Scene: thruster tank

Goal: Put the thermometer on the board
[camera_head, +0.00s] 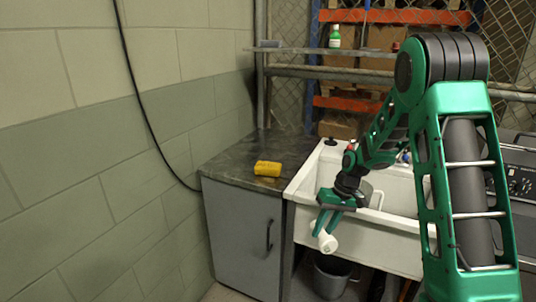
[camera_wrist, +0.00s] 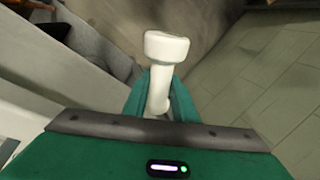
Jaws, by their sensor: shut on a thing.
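My gripper (camera_head: 322,222) is shut on a white object with a rounded head and a narrower stem, which I take to be the thermometer (camera_head: 328,243). It is held in front of the white sink's front wall, clear of any surface. In the wrist view, the green fingers of my gripper (camera_wrist: 160,88) clasp the stem, and the head of the thermometer (camera_wrist: 166,47) sticks out beyond the fingertips. The dark grey worktop left of the sink, likely the board (camera_head: 225,165), is up and to the left of my gripper.
The white sink (camera_head: 295,188) adjoins the worktop. A dark bucket (camera_head: 331,276) stands beneath the sink. The worktop's left part is clear.

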